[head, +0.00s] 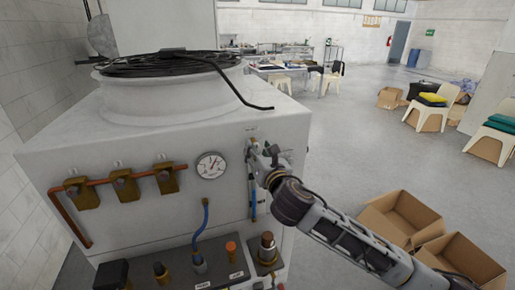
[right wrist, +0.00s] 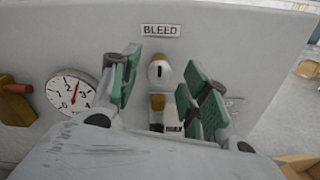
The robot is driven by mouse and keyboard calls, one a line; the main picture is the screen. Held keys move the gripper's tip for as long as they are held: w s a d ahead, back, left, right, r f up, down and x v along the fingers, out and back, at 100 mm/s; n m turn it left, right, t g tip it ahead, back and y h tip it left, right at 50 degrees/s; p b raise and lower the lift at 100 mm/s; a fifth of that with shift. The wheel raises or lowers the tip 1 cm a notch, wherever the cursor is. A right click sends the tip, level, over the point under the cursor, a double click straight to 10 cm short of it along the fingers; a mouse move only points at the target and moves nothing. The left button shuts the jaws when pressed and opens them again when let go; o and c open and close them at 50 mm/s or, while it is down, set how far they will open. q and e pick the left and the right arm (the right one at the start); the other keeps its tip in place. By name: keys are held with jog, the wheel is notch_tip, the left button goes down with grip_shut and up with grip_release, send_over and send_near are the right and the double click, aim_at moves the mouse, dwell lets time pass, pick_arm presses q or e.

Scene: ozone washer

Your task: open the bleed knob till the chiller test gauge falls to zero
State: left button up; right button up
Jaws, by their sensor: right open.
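In the head view my right gripper (head: 262,158) is at the panel's right side and hides the knob. The round white gauge (head: 211,165) is left of it. The gauge also shows in the right wrist view (right wrist: 70,92), its red needle pointing up and slightly right, near 2. My left gripper is out of view.
Copper pipe with brass valves (head: 122,184) runs left of the gauge. Blue hoses (head: 203,220) and fittings sit below, by a brass-topped fitting (head: 267,248). Open cardboard boxes (head: 402,217) stand on the floor at right.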

jog(key=shift+w+a, duration=0.15)
jog(key=shift+w, duration=0.35)
grip_shut()
